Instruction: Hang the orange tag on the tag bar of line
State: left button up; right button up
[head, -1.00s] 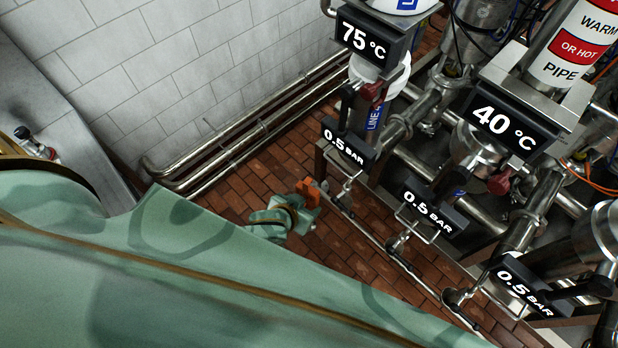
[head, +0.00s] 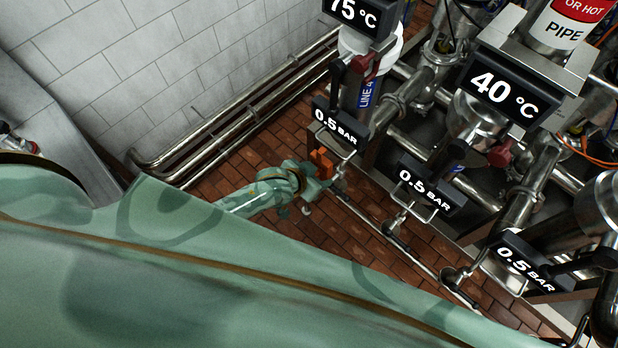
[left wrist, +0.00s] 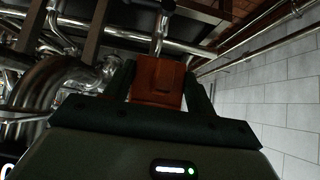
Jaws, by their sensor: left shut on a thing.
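The orange tag (head: 321,162) is between the fingers of my left gripper (head: 318,172), which is shut on it. In the left wrist view the tag (left wrist: 160,80) sits between the two dark fingers of the gripper (left wrist: 160,90). In the head view the tag is just below the leftmost 0.5 BAR display (head: 335,130), close to the wire tag bar (head: 344,153) under it. I cannot tell whether the tag touches that bar. A blue label reading LINE 4 (head: 366,93) is on the pipe above. My right gripper is not in view.
Two more 0.5 BAR displays (head: 425,190) (head: 527,268) stand to the right, with wire bars under them. Metal pipes and valves crowd the right side. A pipe rail (head: 230,115) runs along the white tiled wall. Brick floor (head: 320,235) lies open below the gripper.

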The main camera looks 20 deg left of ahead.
pick_arm(q)
jog(key=w+b, duration=0.1)
jog(key=w+d+b, duration=0.1)
jog(key=w, duration=0.1)
jog(key=shift+d+f, duration=0.1)
jog(key=shift+f, duration=0.05)
jog(key=shift+w, duration=0.2)
jog(key=shift+c, duration=0.5)
jog(key=shift+f, duration=0.4)
jog(key=o, duration=1.3)
jog(key=shift+s, duration=0.1)
